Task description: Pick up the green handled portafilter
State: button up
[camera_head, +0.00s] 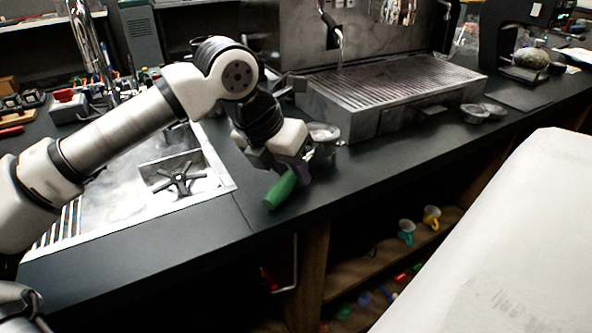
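The green handled portafilter (280,189) lies at the front edge of the dark counter, just right of the sink. Its green handle points toward the front and lower left. A round metal basket (323,132) shows behind my gripper; I cannot tell for sure that it belongs to the green handle. My gripper (287,167) is right at the upper end of the green handle, from above. A small purple part (305,174) shows beside it. The fingers are mostly hidden, so I cannot tell whether they are open, shut or touching the handle.
A sink (215,172) with a black star-shaped part (179,179) lies at left. A brewer with a slatted drip tray (395,84) stands behind my gripper. Metal dishes (475,113) sit to its right. Cups (406,231) stand on a shelf below. A large white surface (510,235) fills the lower right.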

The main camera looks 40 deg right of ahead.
grip_shut()
jog(key=shift+r, duration=0.1)
notch_tip(320, 180, up, 28)
jog(key=p, duration=0.3)
jog(key=shift+o, duration=0.6)
grip_release()
grip_shut()
